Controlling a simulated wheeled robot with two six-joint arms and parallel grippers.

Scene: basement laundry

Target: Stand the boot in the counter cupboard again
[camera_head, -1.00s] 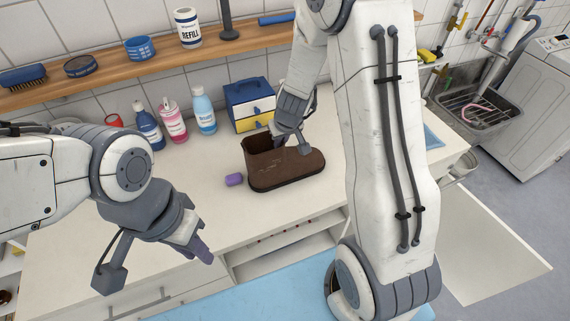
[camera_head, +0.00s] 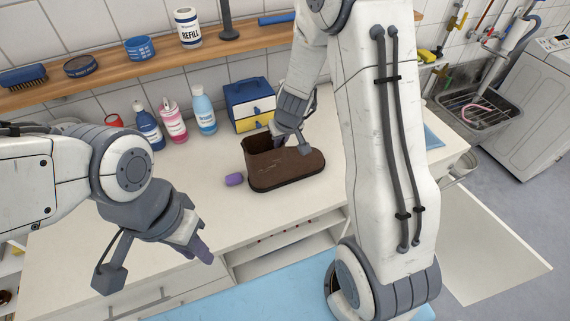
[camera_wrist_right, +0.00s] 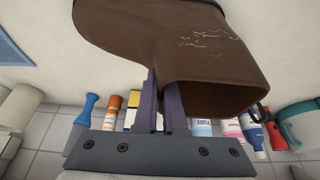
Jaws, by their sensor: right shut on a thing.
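The brown boot (camera_head: 287,172) stands on the white counter with its sole down and its open shaft at the left. Its scuffed brown side and shaft opening fill the top of the right wrist view (camera_wrist_right: 190,45). My right gripper (camera_head: 278,140) is shut on the boot's shaft rim; its fingers (camera_wrist_right: 165,105) pinch the edge in the wrist view. My left gripper (camera_head: 203,252) hangs in front of the counter, away from the boot, and its finger gap is not clear. The counter cupboard (camera_head: 290,246) shows an open compartment below the countertop, partly hidden by my right arm.
The counter's left front is clear.

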